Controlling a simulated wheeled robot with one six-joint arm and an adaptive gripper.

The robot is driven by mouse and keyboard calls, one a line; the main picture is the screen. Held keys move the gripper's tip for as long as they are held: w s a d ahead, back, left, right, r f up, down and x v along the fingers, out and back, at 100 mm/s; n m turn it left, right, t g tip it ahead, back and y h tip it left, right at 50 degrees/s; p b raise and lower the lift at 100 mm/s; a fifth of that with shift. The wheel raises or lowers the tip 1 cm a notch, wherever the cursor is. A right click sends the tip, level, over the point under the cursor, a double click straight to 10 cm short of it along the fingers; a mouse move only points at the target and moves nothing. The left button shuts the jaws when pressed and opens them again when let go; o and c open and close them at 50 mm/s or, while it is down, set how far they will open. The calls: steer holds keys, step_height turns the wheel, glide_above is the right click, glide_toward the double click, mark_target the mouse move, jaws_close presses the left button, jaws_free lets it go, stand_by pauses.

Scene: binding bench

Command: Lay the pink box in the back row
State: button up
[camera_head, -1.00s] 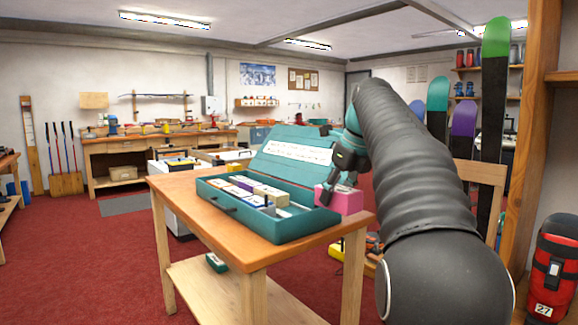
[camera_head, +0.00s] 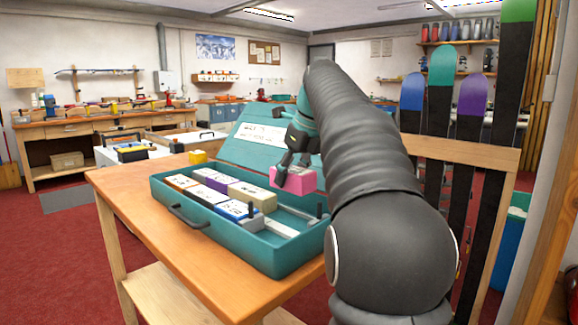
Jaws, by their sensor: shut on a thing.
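The pink box (camera_head: 296,179) is held in my gripper (camera_head: 284,174), above the right back part of the open teal case. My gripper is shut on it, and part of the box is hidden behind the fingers. The teal case (camera_head: 272,260) stands on the wooden table with its lid (camera_head: 245,148) raised at the back.
The wooden table (camera_head: 130,220) has free room to the left of the case. A small yellow box (camera_head: 198,157) stands behind the case. A dark upright peg (camera_head: 319,211) stands at the case's right. A wooden rack (camera_head: 455,151) with skis is at the right.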

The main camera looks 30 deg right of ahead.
mark_target(289, 221)
step_height(289, 221, down, 8)
steer(key=b, duration=0.3)
steer(key=shift+f, duration=0.25)
steer(key=shift+s+f+b, duration=0.1)
steer(key=shift+f+b, duration=0.25)
steer(key=shift+f, duration=0.6)
stand_by(0.6)
steer(key=o, duration=1.4)
steer(key=shift+o, duration=0.2)
steer(key=shift+d+r, duration=0.1)
steer(key=shift+r, duration=0.1)
steer(key=shift+r, duration=0.1)
